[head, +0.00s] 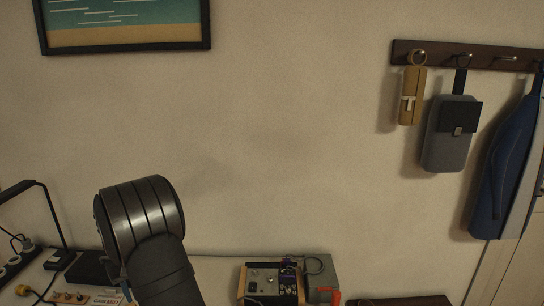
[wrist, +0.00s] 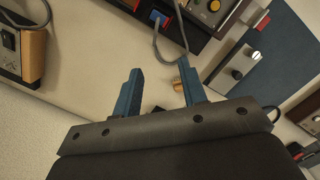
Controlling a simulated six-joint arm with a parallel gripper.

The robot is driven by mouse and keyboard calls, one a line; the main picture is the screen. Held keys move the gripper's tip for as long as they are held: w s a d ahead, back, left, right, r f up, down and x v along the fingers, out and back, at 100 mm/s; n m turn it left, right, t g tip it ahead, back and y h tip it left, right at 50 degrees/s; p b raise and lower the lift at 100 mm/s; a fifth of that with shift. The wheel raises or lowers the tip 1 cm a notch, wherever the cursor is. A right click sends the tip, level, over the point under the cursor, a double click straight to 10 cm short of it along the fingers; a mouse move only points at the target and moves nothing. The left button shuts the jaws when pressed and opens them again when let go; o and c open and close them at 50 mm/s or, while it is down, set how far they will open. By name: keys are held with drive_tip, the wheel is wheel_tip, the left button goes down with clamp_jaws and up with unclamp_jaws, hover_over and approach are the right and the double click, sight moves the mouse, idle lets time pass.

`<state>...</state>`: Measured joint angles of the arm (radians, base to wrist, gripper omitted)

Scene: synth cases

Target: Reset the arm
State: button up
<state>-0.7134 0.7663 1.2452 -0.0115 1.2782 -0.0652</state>
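My gripper (wrist: 160,88) shows in the wrist view with its two blue fingers apart. Nothing is held between the fingertips. A white work surface (wrist: 95,75) lies beyond the fingers. In the head view, a dark, ribbed part of my arm rises at the lower left in front of the wall; the fingers cannot be made out there.
A grey cable (wrist: 186,32) and a dark device with a blue plug (wrist: 158,18) lie beyond the fingertips. Boxes with knobs (wrist: 243,60) are at right. An equipment box (head: 265,283) and a black lamp (head: 50,215) stand on the bench. Bags (head: 450,145) hang at right.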

drive_tip(key=s+d+r, duration=0.1)
drive_tip(key=s+d, duration=0.5)
drive_tip(key=d, duration=0.4)
drive_tip(key=s+d+r, duration=0.1)
drive_tip(key=s+d, duration=0.5)
drive_tip(key=d, duration=0.5)
drive_tip(key=shift+r, duration=0.3)
drive_tip(key=shift+w, duration=0.15)
drive_tip(key=w+a, duration=0.5)
drive_tip(key=a, duration=0.3)
drive_tip(key=w+a+f, duration=0.1)
drive_tip(key=w+a, duration=0.4)
drive_tip(key=a, duration=0.3)
drive_tip(key=shift+a+f, duration=0.15)
drive_tip(key=shift+f, duration=0.05)
